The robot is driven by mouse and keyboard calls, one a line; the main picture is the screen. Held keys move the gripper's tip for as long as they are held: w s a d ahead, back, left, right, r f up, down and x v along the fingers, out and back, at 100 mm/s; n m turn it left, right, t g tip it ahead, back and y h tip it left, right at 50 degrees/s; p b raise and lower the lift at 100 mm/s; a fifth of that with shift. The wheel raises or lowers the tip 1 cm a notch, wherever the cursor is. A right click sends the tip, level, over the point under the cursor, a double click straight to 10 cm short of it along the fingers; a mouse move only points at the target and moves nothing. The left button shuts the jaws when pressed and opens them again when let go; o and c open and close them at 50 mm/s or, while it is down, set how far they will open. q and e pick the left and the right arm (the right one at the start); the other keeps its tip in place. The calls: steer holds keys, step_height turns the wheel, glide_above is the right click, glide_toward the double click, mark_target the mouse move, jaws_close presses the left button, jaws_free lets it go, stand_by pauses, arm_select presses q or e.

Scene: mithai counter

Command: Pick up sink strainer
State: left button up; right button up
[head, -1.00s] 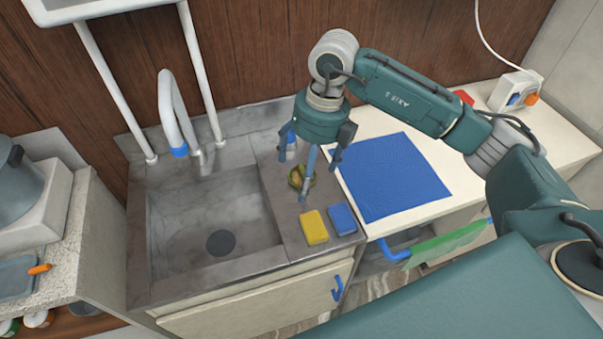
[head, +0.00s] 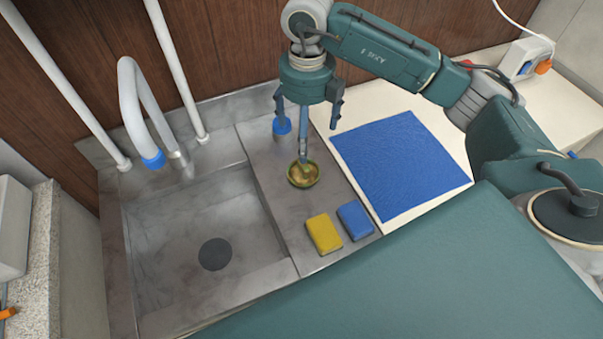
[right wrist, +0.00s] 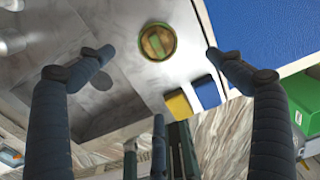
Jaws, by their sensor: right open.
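A small round thing with a green rim and gold-brown inside (head: 303,173), which looks like the sink strainer, lies on the grey steel counter right of the sink basin. My right gripper (head: 307,135) is open and empty, pointing down. In the head view its fingertips appear just behind and above the round thing. In the right wrist view the round thing lies between the spread fingers (right wrist: 160,60), apart from them. My left gripper is not in view.
A yellow sponge (head: 324,234) and a blue sponge (head: 355,220) lie in front of the round thing. A blue mat (head: 400,165) lies to the right. The sink basin (head: 200,215) with a dark drain disc (head: 215,254) and a curved tap (head: 132,105) are left.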

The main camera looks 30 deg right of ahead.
mark_target(304, 167)
steer(key=f+b, duration=0.2)
steer(key=f, duration=0.1)
steer(key=shift+w+f, duration=0.2)
steer(key=shift+f, duration=0.25)
step_height(304, 167, down, 4)
steer(key=shift+f+p, duration=0.15)
steer(key=shift+p, duration=0.35)
steer(key=shift+f, duration=0.6)
steer(key=f+p, duration=0.2)
steer(key=f, duration=0.2)
steer(key=shift+w+f+p, duration=0.15)
steer(key=shift+w+p, duration=0.1)
steer(key=shift+p, duration=0.15)
steer(key=shift+f, duration=0.35)
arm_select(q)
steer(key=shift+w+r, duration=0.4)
arm_select(e)
steer(key=c, duration=1.3)
